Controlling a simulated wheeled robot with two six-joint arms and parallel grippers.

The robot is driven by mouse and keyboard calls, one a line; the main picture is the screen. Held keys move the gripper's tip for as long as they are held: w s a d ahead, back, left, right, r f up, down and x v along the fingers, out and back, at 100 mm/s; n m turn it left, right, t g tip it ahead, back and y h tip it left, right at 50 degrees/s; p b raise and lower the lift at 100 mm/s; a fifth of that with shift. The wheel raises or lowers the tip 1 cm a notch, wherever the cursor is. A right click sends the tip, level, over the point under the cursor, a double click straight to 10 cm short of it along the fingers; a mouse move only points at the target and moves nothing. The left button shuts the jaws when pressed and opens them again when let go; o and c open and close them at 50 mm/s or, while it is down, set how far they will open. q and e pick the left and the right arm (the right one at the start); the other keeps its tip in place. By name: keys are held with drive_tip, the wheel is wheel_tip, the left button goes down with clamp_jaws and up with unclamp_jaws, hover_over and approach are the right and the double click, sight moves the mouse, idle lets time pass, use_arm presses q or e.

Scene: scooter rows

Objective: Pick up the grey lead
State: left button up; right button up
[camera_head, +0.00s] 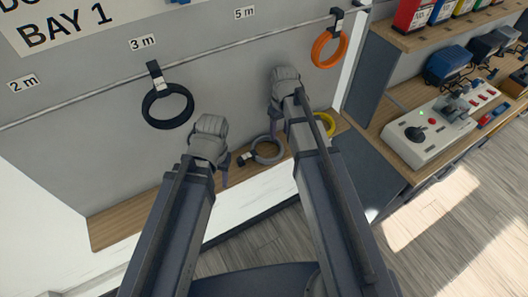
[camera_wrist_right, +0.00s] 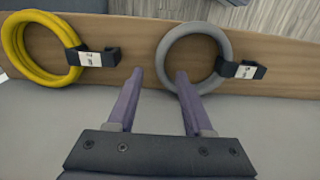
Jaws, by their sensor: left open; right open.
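The grey lead (camera_head: 268,163) is a coiled ring with a black-and-white tag, lying on the wooden shelf between my two arms. It also shows in the right wrist view (camera_wrist_right: 226,45). My right gripper (camera_wrist_right: 160,74) is open, with its purple fingers pointing at the shelf. One fingertip overlaps the near left edge of the grey ring in that view; the other is left of it over bare wood. I cannot tell whether they touch. My left gripper (camera_head: 224,168) is open and empty, left of the grey lead, partly hidden by its arm.
A yellow lead (camera_head: 328,124) lies on the same shelf (camera_head: 120,228), partly behind my right arm. A black lead (camera_head: 167,120) and an orange lead (camera_head: 322,48) hang from the rail. A bench with a control box (camera_head: 428,132) stands at the right.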

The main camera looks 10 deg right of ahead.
sight(279, 141)
drive_tip(key=f+b, duration=0.4)
drive_tip(key=shift+s+f, duration=0.3)
drive_tip(key=shift+f, duration=0.1)
drive_tip(key=shift+r, duration=0.1)
clamp_jaws()
idle(1.0)
